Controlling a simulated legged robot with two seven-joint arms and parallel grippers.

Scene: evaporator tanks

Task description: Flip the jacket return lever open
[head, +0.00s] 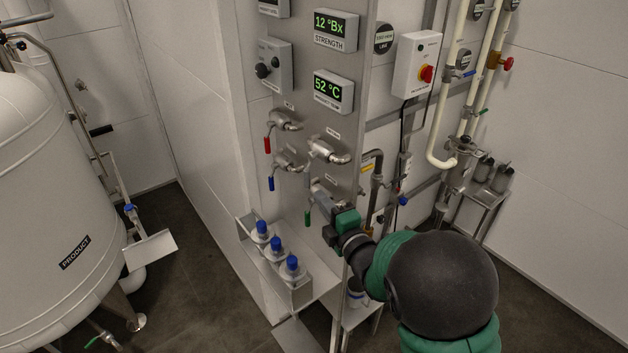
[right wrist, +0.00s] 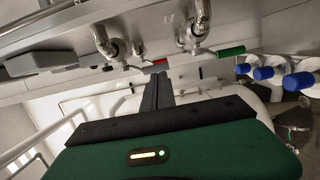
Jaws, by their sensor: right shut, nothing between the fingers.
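Several steel valves with coloured levers sit on the steel panel (head: 350,105) in the head view. A red lever (head: 267,144) and a blue lever (head: 271,183) hang at the left; a green lever (head: 308,217) hangs lower right. The valve labels are too small to read, so I cannot tell which is the jacket return lever. Contact is unclear.
Blue-capped bottles (head: 276,245) stand on a shelf below the panel. A control box with a red knob (head: 426,73) and cream pipes (head: 462,90) are to the right. A white product tank (head: 45,180) stands at the left, with open floor between it and the panel.

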